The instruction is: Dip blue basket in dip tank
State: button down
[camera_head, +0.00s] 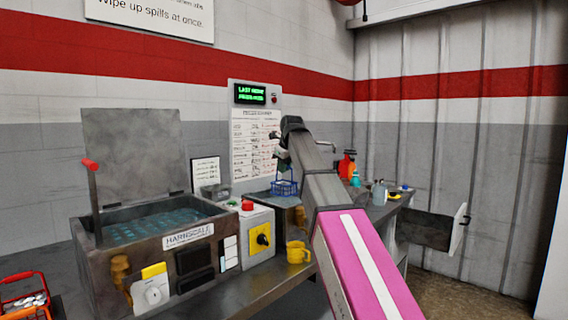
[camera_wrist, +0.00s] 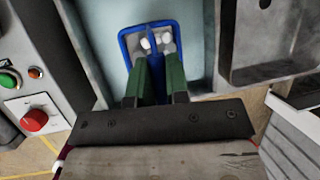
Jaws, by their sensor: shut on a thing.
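The blue basket (camera_head: 284,188) hangs from my gripper (camera_head: 283,165). In the wrist view the green fingers of my gripper (camera_wrist: 158,68) are shut at the near side of the blue basket (camera_wrist: 126,42), which has white pieces in it. A pale blue, liquid-like surface (camera_wrist: 100,22) lies under and around the basket in a grey-edged tank (camera_wrist: 82,60). In the head view this tank (camera_head: 258,198) shows only partly, behind a control box. I cannot tell whether the basket touches the surface.
A larger tank (camera_head: 88,258) with teal liquid and a raised lid (camera_head: 133,155) stands at left.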

notch_tip(320, 180, down, 12)
jog(key=shift+f, duration=0.25)
dwell(1.3)
dwell(3.6)
jog(key=shift+r, duration=8)
